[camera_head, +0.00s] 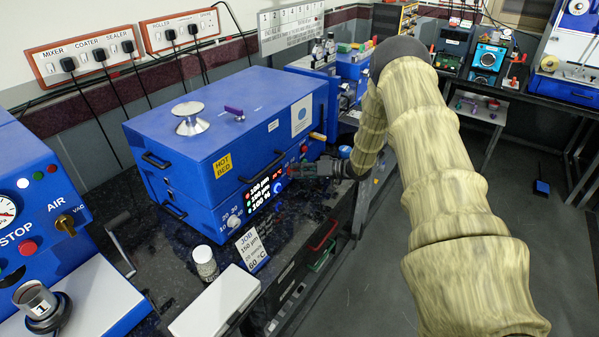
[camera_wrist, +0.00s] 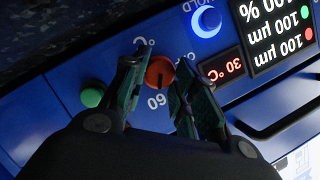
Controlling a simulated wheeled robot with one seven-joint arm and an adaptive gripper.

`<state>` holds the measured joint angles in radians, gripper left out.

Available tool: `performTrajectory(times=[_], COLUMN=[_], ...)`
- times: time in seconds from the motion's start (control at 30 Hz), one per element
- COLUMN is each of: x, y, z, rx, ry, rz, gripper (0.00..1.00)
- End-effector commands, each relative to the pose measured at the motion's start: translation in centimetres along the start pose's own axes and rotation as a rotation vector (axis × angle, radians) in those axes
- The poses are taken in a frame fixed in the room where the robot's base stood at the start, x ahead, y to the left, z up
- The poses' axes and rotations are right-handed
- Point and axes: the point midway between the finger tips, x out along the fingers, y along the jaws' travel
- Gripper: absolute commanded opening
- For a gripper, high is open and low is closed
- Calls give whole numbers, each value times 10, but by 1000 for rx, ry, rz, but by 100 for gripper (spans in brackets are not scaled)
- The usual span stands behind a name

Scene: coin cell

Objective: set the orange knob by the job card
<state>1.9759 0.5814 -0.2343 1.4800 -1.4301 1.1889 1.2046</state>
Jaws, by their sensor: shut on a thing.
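The orange knob (camera_wrist: 159,72) is on the blue front of the coater, between my gripper's fingers (camera_wrist: 161,78) in the wrist view. My gripper is shut on it, one finger on each side. A printed "60" sits beside the knob, and the temperature display (camera_wrist: 221,67) reads 30 °C, seen upside down. In the head view my gripper (camera_head: 310,169) is at the right end of the panel and hides the knob. The job card (camera_head: 250,248) stands on the bench, with 150 µm, 20 mm/s and 60 °C on it.
In the wrist view, a green button (camera_wrist: 92,95) and a lit blue moon button (camera_wrist: 206,22) flank the knob.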

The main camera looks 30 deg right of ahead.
Motion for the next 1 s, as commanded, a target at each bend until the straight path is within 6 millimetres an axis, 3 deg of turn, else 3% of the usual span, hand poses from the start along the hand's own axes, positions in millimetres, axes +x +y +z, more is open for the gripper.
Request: performTrajectory(times=[0.2, 0.23, 0.33, 0.37, 0.73, 1.0], x=[-1, -1, -1, -1, -3, -38], y=[0, 0, 0, 0, 0, 1], z=[-4, -4, -4, -4, -2, -2], rx=[-3, -4, -3, -3, -2, -2], ry=[7, 7, 6, 5, 3, 4], rz=[2, 2, 2, 2, 1, 2], gripper=[5, 30, 48, 50, 50, 50])
